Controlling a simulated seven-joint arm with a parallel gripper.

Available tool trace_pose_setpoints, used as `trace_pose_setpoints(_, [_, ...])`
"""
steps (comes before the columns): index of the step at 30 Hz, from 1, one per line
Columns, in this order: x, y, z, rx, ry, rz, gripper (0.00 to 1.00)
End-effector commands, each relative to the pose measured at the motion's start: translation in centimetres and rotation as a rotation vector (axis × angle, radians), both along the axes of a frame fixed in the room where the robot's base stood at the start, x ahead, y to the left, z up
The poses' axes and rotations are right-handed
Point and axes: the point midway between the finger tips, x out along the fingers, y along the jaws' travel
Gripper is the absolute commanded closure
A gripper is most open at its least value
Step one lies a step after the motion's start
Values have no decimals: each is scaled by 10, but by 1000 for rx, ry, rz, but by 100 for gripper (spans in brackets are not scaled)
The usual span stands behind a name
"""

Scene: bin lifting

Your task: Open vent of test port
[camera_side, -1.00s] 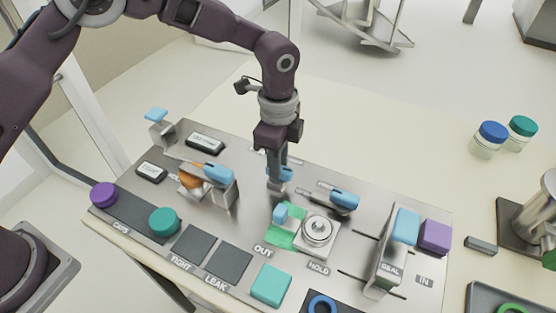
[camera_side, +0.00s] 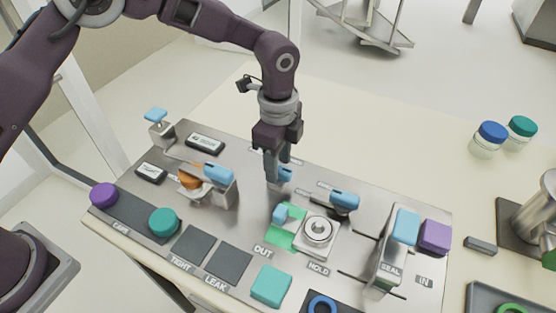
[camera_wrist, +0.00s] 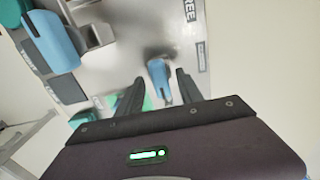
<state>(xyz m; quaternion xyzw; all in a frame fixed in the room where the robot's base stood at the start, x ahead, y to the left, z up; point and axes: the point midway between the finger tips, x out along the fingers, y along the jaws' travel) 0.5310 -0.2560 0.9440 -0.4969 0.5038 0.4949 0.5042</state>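The test panel (camera_side: 335,238) is a metal plate with several blue-handled valves and clamps. A small blue handle (camera_side: 285,174) stands at the middle rear of the panel, partly hidden by my gripper (camera_side: 276,180) in the side view. In the wrist view, this blue handle (camera_wrist: 159,76) lies between my two dark fingers (camera_wrist: 158,92), with a gap visible on each side. My gripper is open and points down around the handle. I cannot tell which control is labelled as the vent.
A blue-handled valve (camera_side: 344,201) and a round metal port (camera_side: 318,230) stand to the right. A blue-handled clamp (camera_side: 218,175) stands to the left. A tall seal clamp (camera_side: 391,256) is farther right. The table behind the panel is clear.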

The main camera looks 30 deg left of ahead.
Motion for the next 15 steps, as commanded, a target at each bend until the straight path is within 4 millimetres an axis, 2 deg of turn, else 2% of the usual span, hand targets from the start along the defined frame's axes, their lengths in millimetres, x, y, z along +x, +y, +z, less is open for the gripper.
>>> trace_pose_setpoints(5, [0,0,2,1,1,1,56])
trace_pose_setpoints(15, [0,0,63,-1,-2,1,56])
